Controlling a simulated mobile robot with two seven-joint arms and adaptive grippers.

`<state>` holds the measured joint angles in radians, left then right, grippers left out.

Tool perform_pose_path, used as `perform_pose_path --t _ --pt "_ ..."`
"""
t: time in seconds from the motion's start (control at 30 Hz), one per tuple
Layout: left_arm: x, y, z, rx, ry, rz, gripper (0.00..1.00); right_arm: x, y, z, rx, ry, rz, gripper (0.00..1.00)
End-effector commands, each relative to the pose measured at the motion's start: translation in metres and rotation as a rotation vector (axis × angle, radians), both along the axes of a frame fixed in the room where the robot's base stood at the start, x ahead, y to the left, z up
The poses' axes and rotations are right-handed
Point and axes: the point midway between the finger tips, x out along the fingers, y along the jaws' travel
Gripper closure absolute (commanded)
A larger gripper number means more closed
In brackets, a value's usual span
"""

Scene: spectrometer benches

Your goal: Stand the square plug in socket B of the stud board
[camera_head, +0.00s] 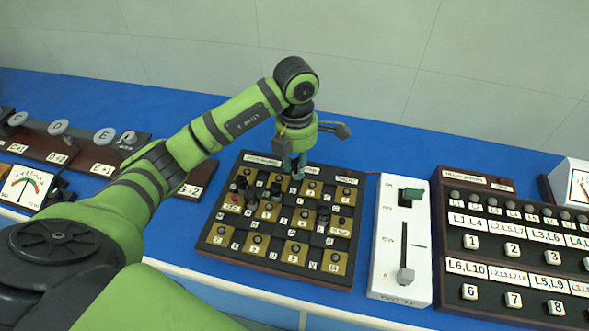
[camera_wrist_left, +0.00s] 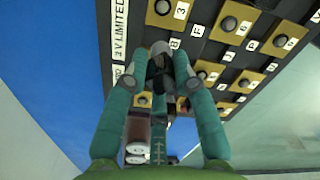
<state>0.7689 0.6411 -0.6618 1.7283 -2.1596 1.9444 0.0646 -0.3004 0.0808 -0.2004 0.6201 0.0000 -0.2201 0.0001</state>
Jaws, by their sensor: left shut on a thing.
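The stud board (camera_head: 276,268) is a dark board with brass squares, round studs and small letter labels, lying on the blue bench. My left gripper (camera_head: 297,168) points down over its back part, right of the middle. In the left wrist view its teal fingers (camera_wrist_left: 168,62) are shut on a small grey and black piece (camera_wrist_left: 158,49), which I take for the square plug. A label that looks like B (camera_wrist_left: 174,43) shows beside it. I cannot tell whether the piece touches the board or is in a socket. My right gripper is not in view.
Several dark and grey pieces (camera_head: 249,193) stand on the board's left part, close to the gripper. A white switch box (camera_head: 405,240) stands just right of the board, with a labelled button panel (camera_head: 515,240) beyond. A meter (camera_head: 22,185) is at the left.

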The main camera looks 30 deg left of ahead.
Motion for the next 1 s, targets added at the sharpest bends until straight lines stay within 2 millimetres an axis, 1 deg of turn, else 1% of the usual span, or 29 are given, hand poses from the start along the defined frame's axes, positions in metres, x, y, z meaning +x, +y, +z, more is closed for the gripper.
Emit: perform_pose_path --t 0.07,0.17,0.3,0.43,0.7,0.83,0.87,0.9,1.0 --pt "0.003 0.006 -0.002 0.001 -0.001 0.0 1.0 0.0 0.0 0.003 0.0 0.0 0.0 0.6" --pt "0.003 0.007 -0.009 -0.001 0.002 -0.002 1.0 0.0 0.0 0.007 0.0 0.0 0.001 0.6" --pt "0.002 0.007 -0.029 -0.001 0.004 -0.002 1.0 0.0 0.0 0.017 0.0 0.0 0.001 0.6" --pt "0.003 0.007 -0.042 -0.001 0.0 -0.003 1.0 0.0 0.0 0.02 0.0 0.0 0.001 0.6" --pt "0.004 0.007 -0.045 0.0 -0.003 -0.003 1.0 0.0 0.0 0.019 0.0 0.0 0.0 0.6" --pt "0.004 0.007 -0.05 0.0 -0.003 -0.003 1.0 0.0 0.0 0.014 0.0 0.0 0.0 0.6" --pt "0.004 0.007 -0.048 0.0 -0.002 -0.003 0.61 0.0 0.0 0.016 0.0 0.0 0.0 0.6" --pt "0.004 0.007 -0.048 0.0 -0.002 -0.003 0.49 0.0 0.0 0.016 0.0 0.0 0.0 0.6" --pt "0.004 0.007 -0.048 0.0 -0.002 -0.002 0.49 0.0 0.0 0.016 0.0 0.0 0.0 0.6"
